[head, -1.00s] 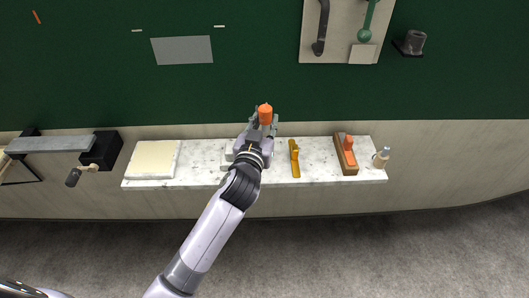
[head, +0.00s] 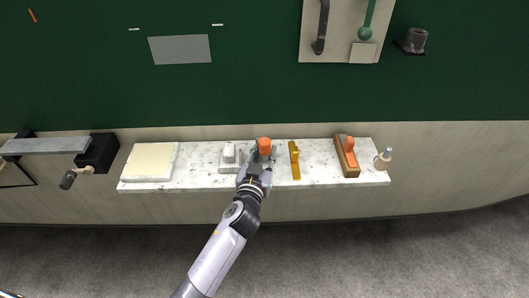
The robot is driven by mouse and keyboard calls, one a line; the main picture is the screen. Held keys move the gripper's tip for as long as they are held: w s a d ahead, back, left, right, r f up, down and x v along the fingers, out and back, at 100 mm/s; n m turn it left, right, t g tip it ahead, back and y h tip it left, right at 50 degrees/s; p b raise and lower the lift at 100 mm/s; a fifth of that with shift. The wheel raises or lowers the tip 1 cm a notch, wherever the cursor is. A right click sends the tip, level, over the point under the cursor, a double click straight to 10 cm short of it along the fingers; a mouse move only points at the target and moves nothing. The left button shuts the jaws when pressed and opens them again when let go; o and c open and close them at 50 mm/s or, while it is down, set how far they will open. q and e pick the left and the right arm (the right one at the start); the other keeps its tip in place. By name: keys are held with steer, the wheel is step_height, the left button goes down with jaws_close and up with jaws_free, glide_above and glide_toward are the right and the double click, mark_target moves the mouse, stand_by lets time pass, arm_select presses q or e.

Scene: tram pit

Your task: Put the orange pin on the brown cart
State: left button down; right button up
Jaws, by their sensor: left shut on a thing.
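The orange pin (head: 264,145) is in the jaws of my left gripper (head: 261,155), above the white speckled shelf (head: 210,178). The gripper is shut on it and hides its lower part. I cannot make out a brown cart for certain. A brown block with an orange-red part on top (head: 347,157) stands at the right of the shelf, apart from the gripper. My right gripper is not in view.
A white fixture (head: 229,157) is close left of the gripper. A yellow-brown tool (head: 295,160) lies close right. A bottle (head: 383,159) stands at the right end, a cream tray (head: 152,161) at the left. A dark vise-like thing (head: 98,152) is farther left.

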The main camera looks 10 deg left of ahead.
arm_select(q)
steer(key=shift+f, duration=0.15)
steer(key=c, duration=1.3)
jaws_free()
steer(key=shift+r, duration=0.2)
steer(key=shift+s+f, duration=0.1)
steer(key=shift+s, duration=0.2)
steer(key=s+b, duration=0.1)
steer(key=s, duration=1)
steer(key=shift+s+r, duration=0.25)
steer(key=shift+r, duration=0.15)
